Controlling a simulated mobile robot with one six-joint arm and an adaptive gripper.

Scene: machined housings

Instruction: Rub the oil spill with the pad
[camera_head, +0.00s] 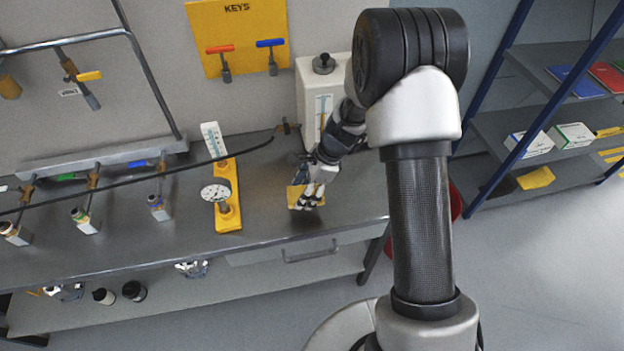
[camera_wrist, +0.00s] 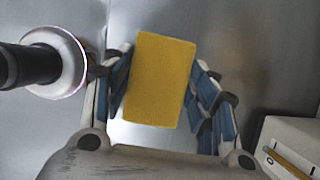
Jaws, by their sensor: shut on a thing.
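The pad is a yellow rectangular block (camera_wrist: 160,80), gripped between my blue-lined fingers in the wrist view. In the head view, the pad (camera_head: 294,196) is partly hidden by my gripper (camera_head: 311,196), low over the right part of the grey bench. My gripper is shut on the pad's two sides. I cannot tell whether the pad touches the bench top. A dark patch (camera_head: 308,218) shows on the bench just in front of the pad; I cannot tell whether it is the oil spill or a shadow.
A yellow stand with a round gauge (camera_head: 215,192) stands left of my gripper. A white box with a sight tube (camera_head: 313,92) stands behind it. The bench's front edge is close.

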